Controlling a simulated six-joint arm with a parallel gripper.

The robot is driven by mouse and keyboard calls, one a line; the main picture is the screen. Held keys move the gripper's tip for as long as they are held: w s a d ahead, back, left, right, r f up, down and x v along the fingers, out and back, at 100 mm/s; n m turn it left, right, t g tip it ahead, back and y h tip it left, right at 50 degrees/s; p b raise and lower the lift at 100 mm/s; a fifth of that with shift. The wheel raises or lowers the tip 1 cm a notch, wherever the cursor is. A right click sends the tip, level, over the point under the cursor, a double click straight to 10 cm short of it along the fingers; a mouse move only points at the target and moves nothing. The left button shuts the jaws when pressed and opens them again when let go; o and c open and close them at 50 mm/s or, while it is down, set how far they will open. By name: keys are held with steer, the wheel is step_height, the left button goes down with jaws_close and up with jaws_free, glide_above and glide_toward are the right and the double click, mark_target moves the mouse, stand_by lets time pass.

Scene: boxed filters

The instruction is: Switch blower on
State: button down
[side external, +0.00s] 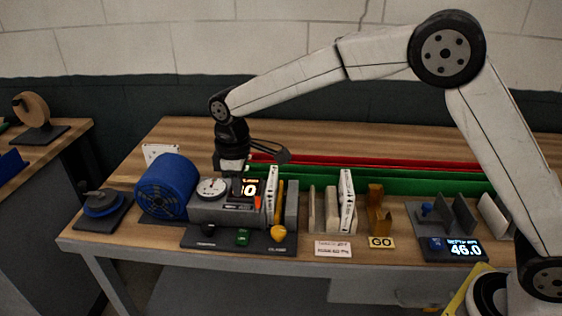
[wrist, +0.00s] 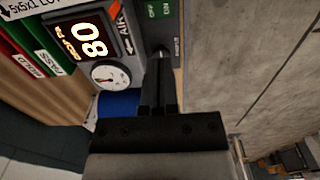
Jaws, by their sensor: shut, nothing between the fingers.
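The blower (side external: 165,188) is a blue drum with a round grille at the left of the bench. It joins a grey housing with a white dial gauge (side external: 212,188) and a lit display (side external: 249,188); the wrist view shows the display (wrist: 88,40) reading 80 and the gauge (wrist: 110,75). A green OFF/ON label (wrist: 159,10) is on a dark panel at the top of the wrist view. My gripper (side external: 237,188) is shut and empty, pointing down over the housing. In the wrist view its fingertips (wrist: 159,62) lie just below the label, over the panel. They hide part of the panel; contact is unclear.
White boxed filters (side external: 347,200) stand upright in holders to the right of the housing. Red and green trays (side external: 400,180) run along the back. A base with coloured knobs (side external: 242,237) lies in front, and a unit reading 46.0 (side external: 465,249) is at right.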

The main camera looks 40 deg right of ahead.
mark_target(242, 231)
steer(key=shift+r, duration=0.75)
steer(key=shift+w+d+f, duration=0.1)
steer(key=shift+w+d, duration=0.2)
steer(key=shift+w, duration=0.3)
steer(key=shift+f, duration=0.1)
step_height(242, 231, down, 14)
steer(key=shift+r, duration=0.1)
stand_by(0.5)
stand_by(0.3)
